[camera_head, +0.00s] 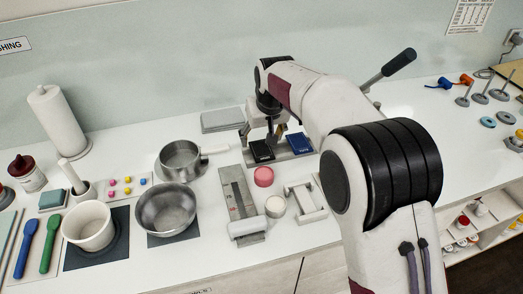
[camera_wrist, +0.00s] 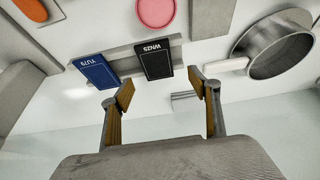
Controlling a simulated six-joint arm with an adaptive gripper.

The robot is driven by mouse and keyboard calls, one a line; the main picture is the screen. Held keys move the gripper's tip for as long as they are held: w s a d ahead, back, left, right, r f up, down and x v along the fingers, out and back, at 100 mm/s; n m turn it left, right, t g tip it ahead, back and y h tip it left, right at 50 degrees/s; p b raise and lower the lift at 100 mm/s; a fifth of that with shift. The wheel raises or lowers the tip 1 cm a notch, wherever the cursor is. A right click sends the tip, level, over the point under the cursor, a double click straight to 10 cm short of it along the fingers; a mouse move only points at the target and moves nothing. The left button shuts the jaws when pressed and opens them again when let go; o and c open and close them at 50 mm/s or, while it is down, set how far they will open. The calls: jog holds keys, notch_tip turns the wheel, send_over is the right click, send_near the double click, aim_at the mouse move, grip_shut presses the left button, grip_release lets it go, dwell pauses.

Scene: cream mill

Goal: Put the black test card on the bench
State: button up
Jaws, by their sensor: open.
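The black test card (camera_head: 262,151) leans in a grey rack (camera_head: 281,156) towards the back of the bench (camera_head: 215,205). In the wrist view the black card (camera_wrist: 155,60) bears white lettering that looks like WN25. The blue card (camera_head: 299,142) stands beside it in the same rack; it also shows in the wrist view (camera_wrist: 95,71). My gripper (camera_wrist: 160,88) is open and empty, with the black card just beyond and between its fingertips. In the head view my gripper (camera_head: 268,138) is over the rack, close to the black card; whether it touches is unclear.
A saucepan (camera_head: 180,158) stands left of the rack. A pink disc (camera_head: 263,177), a white round piece (camera_head: 275,206) and a grey frame (camera_head: 306,201) lie in front. A flat grey slab (camera_head: 222,120) lies behind left. Bare bench shows between these things.

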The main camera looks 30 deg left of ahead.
aim_at(261, 148)
jog(key=x, duration=0.3)
jog(key=shift+w+d+f, duration=0.15)
jog(key=shift+d, duration=0.1)
jog(key=shift+x, duration=0.9)
jog(key=shift+f, duration=0.25)
dwell(0.5)
jog(key=c, duration=1.2)
jog(key=shift+r, duration=0.1)
jog(key=shift+r, duration=2)
jog(key=shift+s+d+f, duration=0.1)
jog(key=shift+s+d, duration=6.25)
jog(key=shift+s, duration=0.05)
jog(key=shift+m, duration=0.3)
